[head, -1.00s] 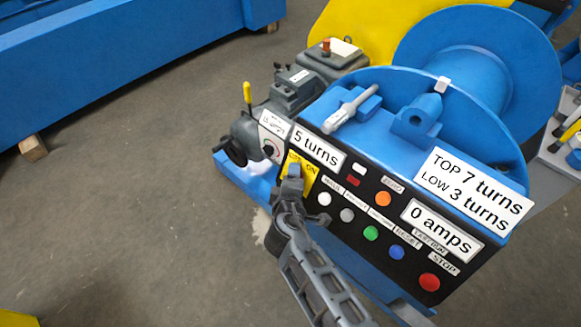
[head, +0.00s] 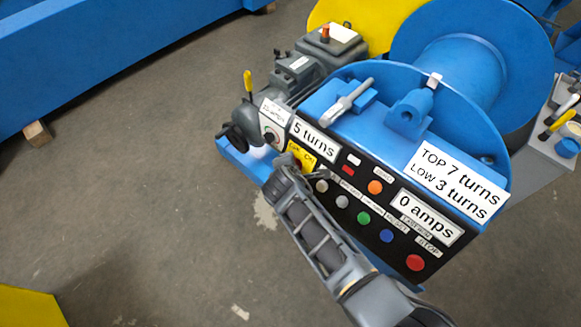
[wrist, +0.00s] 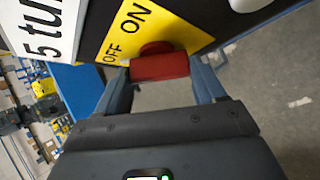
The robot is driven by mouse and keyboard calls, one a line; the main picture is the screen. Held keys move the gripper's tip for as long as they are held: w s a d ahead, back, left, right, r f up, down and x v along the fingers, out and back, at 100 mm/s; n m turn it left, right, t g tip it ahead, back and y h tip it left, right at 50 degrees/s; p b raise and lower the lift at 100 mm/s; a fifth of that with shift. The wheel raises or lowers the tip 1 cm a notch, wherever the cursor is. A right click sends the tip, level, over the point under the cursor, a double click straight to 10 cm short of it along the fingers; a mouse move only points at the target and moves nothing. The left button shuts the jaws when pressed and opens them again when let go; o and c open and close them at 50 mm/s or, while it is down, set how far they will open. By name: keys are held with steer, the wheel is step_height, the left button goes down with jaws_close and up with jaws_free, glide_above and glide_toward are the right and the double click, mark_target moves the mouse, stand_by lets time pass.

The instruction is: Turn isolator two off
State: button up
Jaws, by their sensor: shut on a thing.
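A yellow plate (head: 301,152) marked OFF and ON sits at the left end of the black control panel; it shows close up in the wrist view (wrist: 170,29). A red switch handle (wrist: 160,67) stands out from its lower edge. My gripper (wrist: 161,76) has one finger on each side of the handle and is shut on it. In the head view, my gripper (head: 291,172) is at the plate and hides the handle. The isolator's number is not readable, and I cannot tell whether the handle points to ON or OFF.
The panel (head: 345,186) carries several coloured buttons, including a red STOP (head: 415,262), right of my gripper. A "5 turns" display (head: 314,138) is just above the plate. A blue drum (head: 465,70) stands behind. Open floor (head: 130,200) lies to the left.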

stand_by(0.4)
steer(key=o, duration=1)
steer(key=shift+o, duration=0.2)
steer(key=v, duration=0.7)
steer(key=shift+s+r, duration=0.25)
steer(key=shift+r, duration=0.05)
